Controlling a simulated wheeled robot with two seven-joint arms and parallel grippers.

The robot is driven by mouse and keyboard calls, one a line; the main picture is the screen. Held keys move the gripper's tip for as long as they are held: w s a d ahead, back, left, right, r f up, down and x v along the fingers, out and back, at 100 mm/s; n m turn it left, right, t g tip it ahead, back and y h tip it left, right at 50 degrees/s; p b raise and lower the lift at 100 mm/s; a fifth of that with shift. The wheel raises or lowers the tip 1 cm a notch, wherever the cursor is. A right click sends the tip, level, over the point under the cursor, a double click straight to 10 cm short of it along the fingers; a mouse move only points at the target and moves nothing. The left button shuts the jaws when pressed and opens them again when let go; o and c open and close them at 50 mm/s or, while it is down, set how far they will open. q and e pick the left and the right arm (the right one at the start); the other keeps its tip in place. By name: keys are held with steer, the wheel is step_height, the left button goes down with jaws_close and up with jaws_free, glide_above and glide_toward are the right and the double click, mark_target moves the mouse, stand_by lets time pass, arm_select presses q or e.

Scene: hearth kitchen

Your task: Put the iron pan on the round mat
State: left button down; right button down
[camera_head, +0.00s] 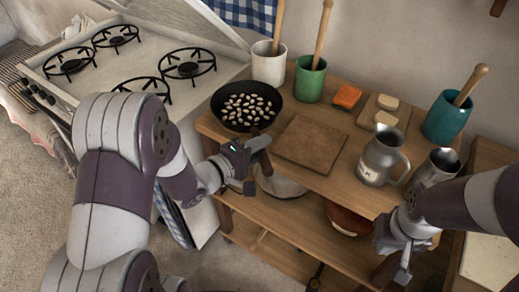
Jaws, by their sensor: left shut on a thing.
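The black iron pan (219,101) is at the left end of the wooden counter, level, with several pale bean-like pieces in it. Its handle points toward the front edge. My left gripper (256,158) is shut on the pan's handle at the counter's front edge. I cannot tell whether the pan rests on the counter or is slightly raised. No round mat is visible; a square brown board (298,142) lies right of the pan. My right gripper (394,270) hangs low at the right, before the counter, apart from everything on it; its jaw opening is unclear.
A white crock (268,66) and green crock (309,82) stand behind the pan. An orange sponge (347,96), a soap board, a metal pitcher (381,158), a metal cup and a teal crock (447,119) crowd the right. A stove (140,60) is at left. Bowls sit on the lower shelf.

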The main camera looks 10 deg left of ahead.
arm_select(q)
steer(key=c, duration=0.8)
jaws_free()
steer(key=shift+s, duration=0.1)
steer(key=shift+c, duration=0.2)
steer(key=p+v, duration=0.2)
steer(key=v, duration=1)
steer(key=w+a+f+m+g+y, duration=0.3)
steer(key=a+f+m+g+y, duration=0.15)
steer(key=y, duration=0.25)
steer(key=s+d+m+g+y, duration=0.1)
steer(key=s+d+m+g, duration=0.4)
steer(key=s, duration=0.4)
steer(key=shift+s+m+g+y, duration=0.15)
steer(key=shift+m+g+y, duration=0.15)
steer(key=shift+m+g, duration=0.7)
